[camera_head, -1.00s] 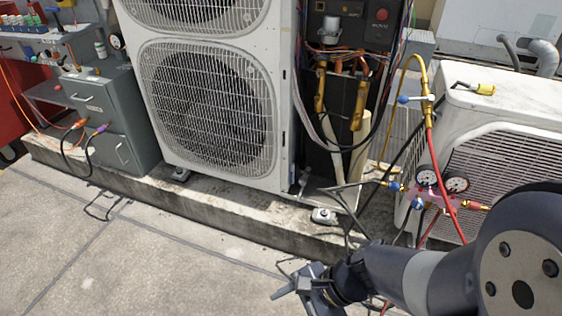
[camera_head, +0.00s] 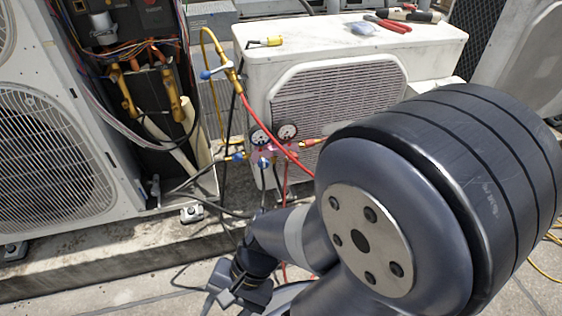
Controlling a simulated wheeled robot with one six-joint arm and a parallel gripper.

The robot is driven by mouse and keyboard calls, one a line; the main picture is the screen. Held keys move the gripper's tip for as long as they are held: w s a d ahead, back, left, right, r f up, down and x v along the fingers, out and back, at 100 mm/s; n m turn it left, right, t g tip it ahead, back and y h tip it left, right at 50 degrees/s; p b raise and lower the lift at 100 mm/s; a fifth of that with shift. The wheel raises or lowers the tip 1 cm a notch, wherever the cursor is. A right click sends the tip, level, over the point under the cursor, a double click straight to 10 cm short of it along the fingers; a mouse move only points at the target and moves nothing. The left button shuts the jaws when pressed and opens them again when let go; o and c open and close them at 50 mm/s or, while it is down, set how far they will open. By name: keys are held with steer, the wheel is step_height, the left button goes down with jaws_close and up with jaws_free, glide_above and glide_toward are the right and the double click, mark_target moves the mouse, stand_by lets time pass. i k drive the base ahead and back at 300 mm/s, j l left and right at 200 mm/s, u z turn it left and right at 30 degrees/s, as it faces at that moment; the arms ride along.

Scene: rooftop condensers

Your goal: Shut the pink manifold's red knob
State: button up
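The pink manifold (camera_head: 266,154) hangs in front of the white condenser unit, left of its grille. Two round gauges (camera_head: 287,131) sit on top of it. A blue knob (camera_head: 238,157) is at its left end. A red knob (camera_head: 308,143) shows at its right end, partly beside my arm's large joint. A red hose and dark hoses run from the manifold. My gripper (camera_head: 222,290) is low in the picture, below and left of the manifold and apart from it. Its fingers are small and dark here, and I cannot tell how far apart they are.
The white condenser (camera_head: 350,50) carries red-handled pliers (camera_head: 388,24) and a yellow fitting (camera_head: 270,41) on top. A yellow hose with a blue-handled valve (camera_head: 215,72) stands left of it. The tall open unit (camera_head: 45,150) is at left. A concrete ledge (camera_head: 100,262) runs below.

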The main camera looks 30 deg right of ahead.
mark_target(294, 156)
steer(key=z, duration=0.9)
steer(key=i+j+z, duration=0.15)
steer(key=j, duration=0.45)
steer(key=j+z, duration=0.15)
steer(key=j, duration=0.45)
